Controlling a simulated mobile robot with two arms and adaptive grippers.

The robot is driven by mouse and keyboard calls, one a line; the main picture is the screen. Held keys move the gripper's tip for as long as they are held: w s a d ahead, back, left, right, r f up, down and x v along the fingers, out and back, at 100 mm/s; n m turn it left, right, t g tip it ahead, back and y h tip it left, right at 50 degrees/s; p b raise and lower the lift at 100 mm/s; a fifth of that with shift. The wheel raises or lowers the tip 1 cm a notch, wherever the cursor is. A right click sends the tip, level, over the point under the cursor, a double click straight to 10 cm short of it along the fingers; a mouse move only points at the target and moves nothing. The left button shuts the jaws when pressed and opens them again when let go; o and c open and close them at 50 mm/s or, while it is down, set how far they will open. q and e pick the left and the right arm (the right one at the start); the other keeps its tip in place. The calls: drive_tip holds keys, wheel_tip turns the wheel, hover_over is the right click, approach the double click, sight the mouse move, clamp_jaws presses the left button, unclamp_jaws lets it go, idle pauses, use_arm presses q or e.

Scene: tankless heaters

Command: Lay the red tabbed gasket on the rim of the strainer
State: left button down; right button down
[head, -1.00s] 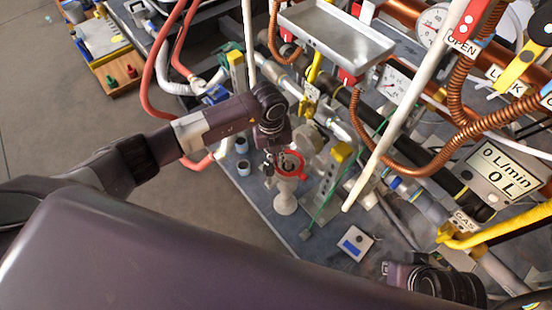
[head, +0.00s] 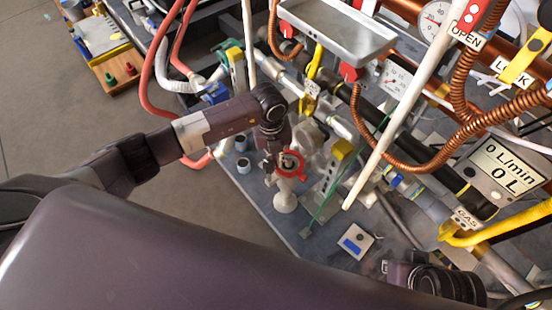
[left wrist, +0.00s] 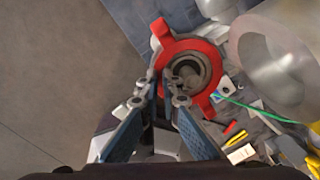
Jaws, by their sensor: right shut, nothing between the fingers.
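The red tabbed gasket (head: 299,164) lies at the top of the pale strainer (head: 285,198), and its ring surrounds the opening. In the left wrist view the gasket (left wrist: 205,54) shows two tabs, with the strainer's round opening (left wrist: 188,73) inside the ring. I cannot tell whether it sits fully flat on the rim. My left gripper (head: 270,165) is at the gasket's left side. Its fingertips (left wrist: 170,88) are close together over the ring's lower left and hide that part; their grip is unclear. My right gripper (head: 393,269) is shut and empty at lower right, partly visible.
Pipes and a yellow-topped valve bracket (head: 342,150) stand close right of the strainer. A small white box (head: 356,240) lies on the grey bench in front. A grey cup (head: 243,167) stands left. A grey tray (head: 335,35) is behind.

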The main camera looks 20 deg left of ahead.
use_arm(q)
drive_tip(key=shift+f, duration=0.2)
drive_tip(key=c, duration=2.1)
unclamp_jaws()
drive_tip(key=shift+r, duration=0.15)
drive_tip(key=r, duration=1.1)
drive_tip(key=shift+s+a+r, duration=0.2)
drive_tip(key=shift+a+r, duration=0.15)
drive_tip(key=shift+r, duration=0.05)
